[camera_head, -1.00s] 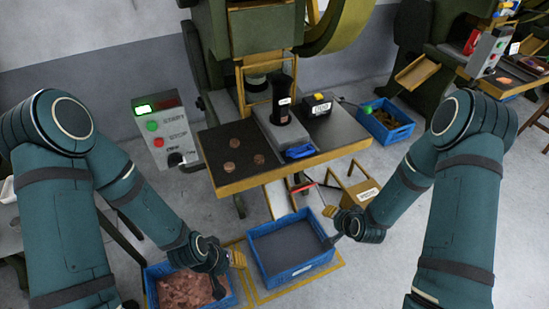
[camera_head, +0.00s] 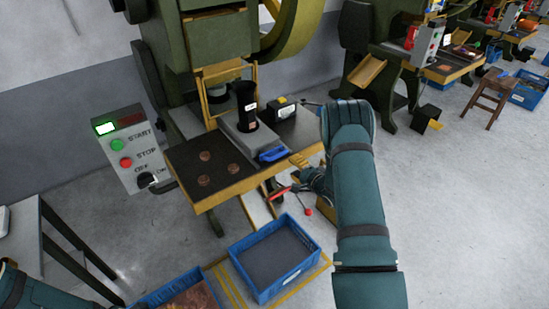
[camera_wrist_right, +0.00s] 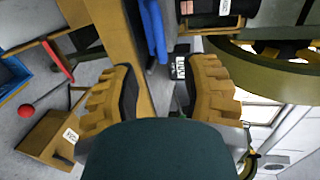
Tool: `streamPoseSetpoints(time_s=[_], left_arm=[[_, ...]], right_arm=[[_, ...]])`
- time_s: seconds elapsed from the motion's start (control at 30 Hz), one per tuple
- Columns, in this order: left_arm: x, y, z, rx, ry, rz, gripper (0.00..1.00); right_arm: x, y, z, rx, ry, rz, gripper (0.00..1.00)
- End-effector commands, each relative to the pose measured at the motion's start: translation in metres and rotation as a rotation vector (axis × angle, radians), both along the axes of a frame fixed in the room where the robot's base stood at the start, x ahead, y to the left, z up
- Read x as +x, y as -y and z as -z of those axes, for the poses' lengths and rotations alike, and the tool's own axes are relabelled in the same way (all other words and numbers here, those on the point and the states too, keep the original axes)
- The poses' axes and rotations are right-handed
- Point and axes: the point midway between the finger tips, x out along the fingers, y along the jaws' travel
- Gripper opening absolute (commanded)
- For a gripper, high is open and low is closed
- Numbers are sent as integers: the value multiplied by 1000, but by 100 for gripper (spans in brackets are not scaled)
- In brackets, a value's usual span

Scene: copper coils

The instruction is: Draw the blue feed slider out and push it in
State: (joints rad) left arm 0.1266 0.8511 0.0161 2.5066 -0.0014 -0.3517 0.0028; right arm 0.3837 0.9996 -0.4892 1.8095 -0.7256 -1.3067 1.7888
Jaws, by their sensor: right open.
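The blue feed slider handle (camera_head: 273,155) sits at the front of the grey feed block (camera_head: 248,136) on the press table, below a black cylinder. In the right wrist view the blue handle (camera_wrist_right: 153,30) shows at the top, beyond the gap between the fingers. My right gripper (camera_head: 306,168) is just right of the handle at the table's front edge, partly hidden by my forearm. In the wrist view my right gripper (camera_wrist_right: 163,92) is open with nothing between its fingertips. My left gripper is out of view; only part of its arm shows at the lower left.
A control box (camera_head: 130,150) stands to the left. Blue crates, one of them dark inside (camera_head: 262,285), are on the floor below. A red lever (camera_head: 277,194) hangs under the table.

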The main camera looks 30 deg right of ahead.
Motion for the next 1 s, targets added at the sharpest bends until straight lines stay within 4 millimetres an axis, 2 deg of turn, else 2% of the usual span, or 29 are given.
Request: streamPoseSetpoints(time_s=[0.03, 0.3, 0.5, 0.7, 0.97, 1.0], left_arm=[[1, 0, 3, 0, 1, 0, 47], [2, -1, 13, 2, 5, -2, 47], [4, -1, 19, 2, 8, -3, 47], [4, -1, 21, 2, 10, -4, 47], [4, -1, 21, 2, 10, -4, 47], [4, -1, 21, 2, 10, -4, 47]], right_arm=[[11, -2, 4, -2, 1, -5, 46], [63, -7, 16, -2, 0, -5, 46], [90, -8, 22, -2, -1, -2, 46], [103, -9, 23, 0, -1, 0, 46], [104, -9, 23, 0, -1, 0, 46], [104, -9, 23, 0, -1, 0, 48]])
